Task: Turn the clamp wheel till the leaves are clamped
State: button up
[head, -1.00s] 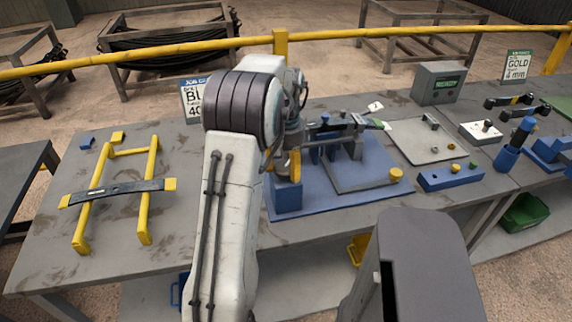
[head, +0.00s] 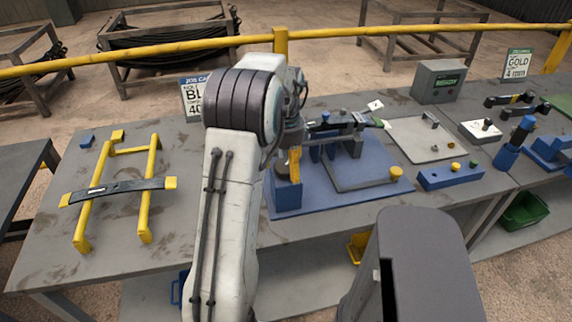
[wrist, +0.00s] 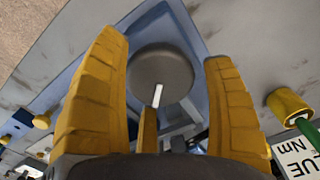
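The clamp wheel is a round dark grey disc (wrist: 160,72) with a white mark on it, between my fingers in the wrist view. In the head view it shows dark and partly hidden (head: 283,172), on top of a blue block (head: 287,198). My gripper (wrist: 166,55) has its yellow fingers spread on either side of the wheel, with gaps showing. Contact cannot be seen. In the head view the gripper (head: 293,163) points down at the wheel, partly behind my arm. The dark leaves (head: 337,122) lie over blue supports behind; whether they are pressed together is too small to tell.
A blue base plate (head: 350,203) carries the fixture. A dark leaf on a yellow frame (head: 150,207) lies left. A blue block with knobs (head: 452,177) and a grey tray (head: 425,146) stand right. A job card (head: 193,97) stands behind my arm.

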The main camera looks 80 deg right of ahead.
aim_at(286, 165)
jog(key=shift+o, duration=1)
jog(key=shift+r, duration=0.1)
notch_tip(286, 165, up, 12)
dwell(0.7)
